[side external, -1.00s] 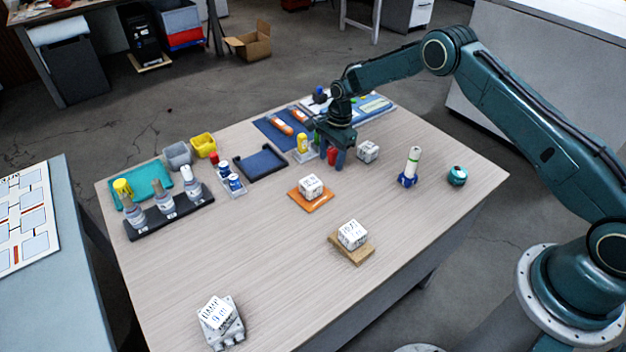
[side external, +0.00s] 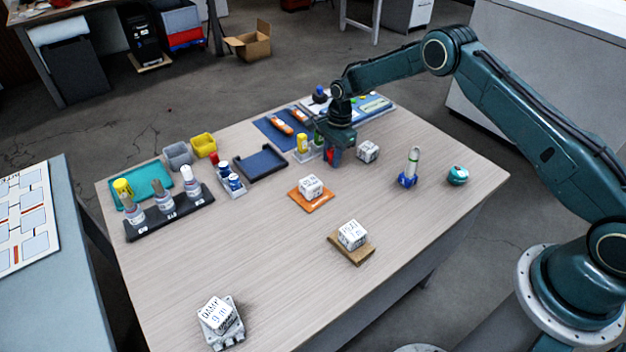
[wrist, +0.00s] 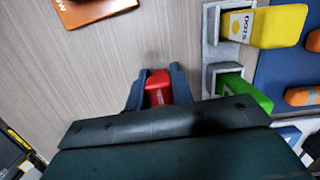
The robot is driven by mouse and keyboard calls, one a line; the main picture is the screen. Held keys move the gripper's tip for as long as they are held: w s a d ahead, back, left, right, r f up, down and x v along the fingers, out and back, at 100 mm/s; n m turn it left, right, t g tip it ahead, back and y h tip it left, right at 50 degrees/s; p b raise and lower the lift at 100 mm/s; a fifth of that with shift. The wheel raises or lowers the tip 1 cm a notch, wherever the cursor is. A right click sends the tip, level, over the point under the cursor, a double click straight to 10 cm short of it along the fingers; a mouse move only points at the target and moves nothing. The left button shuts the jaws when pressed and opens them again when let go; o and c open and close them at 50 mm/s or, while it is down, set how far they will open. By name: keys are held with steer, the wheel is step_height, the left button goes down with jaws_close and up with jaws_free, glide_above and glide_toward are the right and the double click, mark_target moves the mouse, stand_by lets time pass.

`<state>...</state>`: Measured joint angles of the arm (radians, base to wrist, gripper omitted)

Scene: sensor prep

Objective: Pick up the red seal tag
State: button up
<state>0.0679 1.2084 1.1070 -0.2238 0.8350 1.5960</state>
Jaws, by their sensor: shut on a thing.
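The red seal tag (wrist: 158,88) is a small red block between my gripper's two blue-grey fingers in the wrist view. In the side external view the red tag (side external: 331,154) shows only in part, between the fingers. My gripper (wrist: 158,92) is shut on it, with a finger on each side. In the side external view my gripper (side external: 334,157) is low over the far part of the table, left of a white printed cube (side external: 368,151). I cannot tell whether the tag touches the tabletop.
A yellow block (wrist: 278,26) and a green block (wrist: 240,92) stand in holders close to the right of my gripper in the wrist view. An orange plate (side external: 322,203) bearing a white cube lies in front. The table's middle (side external: 260,250) is clear.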

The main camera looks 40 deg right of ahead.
mark_target(332, 150)
steer(key=shift+r, duration=0.15)
step_height(332, 150, up, 20)
stand_by(0.6)
steer(key=shift+d+f, duration=0.1)
steer(key=shift+f, duration=0.1)
